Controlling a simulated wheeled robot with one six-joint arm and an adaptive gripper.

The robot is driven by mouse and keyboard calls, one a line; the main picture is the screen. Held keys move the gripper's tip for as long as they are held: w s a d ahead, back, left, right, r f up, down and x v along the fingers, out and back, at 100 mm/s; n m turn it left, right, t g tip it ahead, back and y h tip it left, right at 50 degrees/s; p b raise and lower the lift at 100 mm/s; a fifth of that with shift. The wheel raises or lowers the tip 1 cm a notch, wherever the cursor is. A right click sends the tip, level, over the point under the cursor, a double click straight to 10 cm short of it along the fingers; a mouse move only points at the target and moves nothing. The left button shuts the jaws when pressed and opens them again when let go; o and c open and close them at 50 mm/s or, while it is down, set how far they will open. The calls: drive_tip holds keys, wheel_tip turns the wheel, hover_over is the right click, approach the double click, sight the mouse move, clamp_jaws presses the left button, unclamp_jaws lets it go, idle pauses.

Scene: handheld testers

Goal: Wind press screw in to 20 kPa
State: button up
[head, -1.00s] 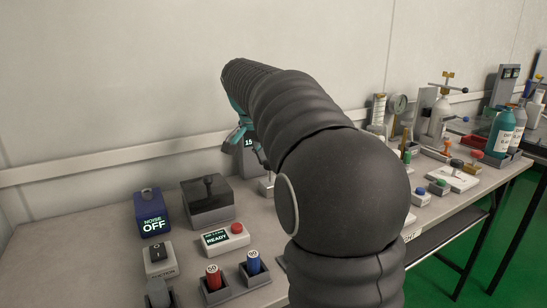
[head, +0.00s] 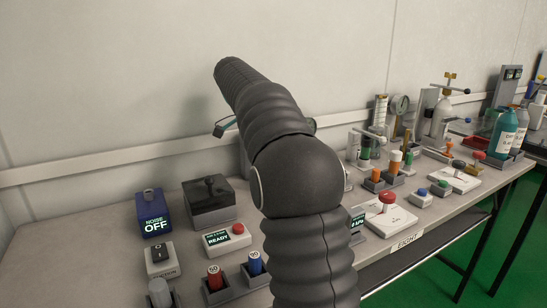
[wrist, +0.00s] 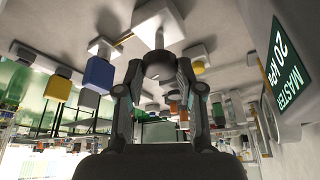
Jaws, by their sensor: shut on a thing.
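In the wrist view my gripper (wrist: 158,78) has its two dark fingers closed around a dark round knob (wrist: 158,65), taken as the press screw's head. The knob sits at the end of a pale post joined to a white block. A green-lit display panel (wrist: 284,62) at the right edge reads 20 kPa, with MASTER beneath. In the head view my own arm hides the knob and most of my gripper; only a small teal part shows left of the arm.
In the head view a blue NOISE OFF box (head: 152,213), a dark grey box (head: 209,201) and a READY panel (head: 228,239) stand left of my arm. A red mushroom button (head: 387,199) on a white base and several small items stand to its right.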

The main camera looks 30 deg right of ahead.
drive_tip(key=shift+w+m+g, duration=0.1)
drive_tip(key=shift+m+g, duration=0.3)
drive_tip(key=shift+m, duration=0.9)
drive_tip(key=shift+y, duration=0.3)
drive_tip(key=o, duration=1.2)
drive_tip(key=shift+c, duration=0.2)
drive_tip(key=shift+d, duration=0.1)
